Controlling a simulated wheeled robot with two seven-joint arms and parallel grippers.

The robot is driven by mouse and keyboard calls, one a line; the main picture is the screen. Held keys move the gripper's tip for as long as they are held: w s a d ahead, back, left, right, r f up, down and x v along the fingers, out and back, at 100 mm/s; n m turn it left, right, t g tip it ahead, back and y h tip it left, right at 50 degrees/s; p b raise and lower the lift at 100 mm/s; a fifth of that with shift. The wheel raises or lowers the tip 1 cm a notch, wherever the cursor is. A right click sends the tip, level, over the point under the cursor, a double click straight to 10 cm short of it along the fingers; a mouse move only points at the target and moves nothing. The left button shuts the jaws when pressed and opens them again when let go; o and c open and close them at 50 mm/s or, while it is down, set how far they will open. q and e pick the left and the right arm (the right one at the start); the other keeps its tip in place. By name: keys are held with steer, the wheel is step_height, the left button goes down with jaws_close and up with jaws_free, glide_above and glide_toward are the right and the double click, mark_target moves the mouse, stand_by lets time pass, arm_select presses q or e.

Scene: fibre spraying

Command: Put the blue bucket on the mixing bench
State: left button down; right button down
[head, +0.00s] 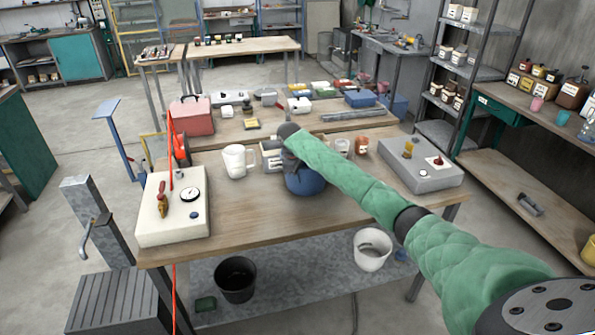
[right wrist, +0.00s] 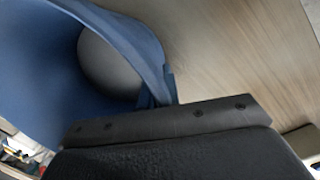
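The blue bucket (head: 305,183) is at the middle of the near wooden bench (head: 250,210), partly hidden behind my right forearm. I cannot tell whether its base touches the bench top. My right gripper (head: 291,160) is over the bucket's upper edge, mostly hidden by my wrist. In the right wrist view the bucket (right wrist: 40,70) fills the upper left, with its open mouth and rim right against the dark gripper body. The fingertips are hidden there, so their grip on the rim is unclear. My left gripper is not in view.
A white jug (head: 237,162) stands left of the bucket. A cream control box (head: 172,209) is at the bench's left end and a grey box (head: 421,166) at the right. Black (head: 236,281) and white (head: 372,250) buckets are below. The bench's front strip is clear.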

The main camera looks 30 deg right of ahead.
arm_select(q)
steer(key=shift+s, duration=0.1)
arm_select(e)
steer(key=c, duration=2)
jaws_free()
steer(key=shift+f, duration=0.1)
steer(key=o, duration=0.4)
steer(key=shift+c, duration=0.2)
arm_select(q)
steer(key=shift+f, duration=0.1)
